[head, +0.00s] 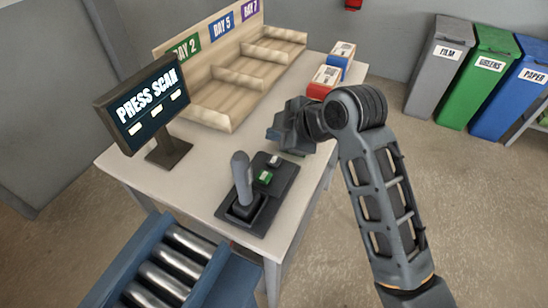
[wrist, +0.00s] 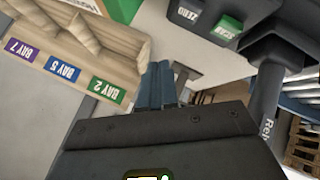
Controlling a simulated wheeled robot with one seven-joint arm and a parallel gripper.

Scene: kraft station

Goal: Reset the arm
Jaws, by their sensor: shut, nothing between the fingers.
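My gripper (head: 272,132) is in the head view, held above the right part of the white table (head: 135,170), behind the control panel with the lever. In the wrist view its two blue-grey fingers (wrist: 158,68) are together with nothing between them. My arm is bent, with the elbow up and to the right of the gripper. The head view does not show the fingertips clearly.
A screen (head: 148,103) reads "PRESS SCAN". A grey lever (head: 241,180) and a green button (head: 265,177) sit on a dark panel. Wooden bays (head: 215,120) and red and blue boxes (head: 323,80) stand behind. A roller conveyor (head: 165,275) lies in front; bins (head: 490,75) stand right.

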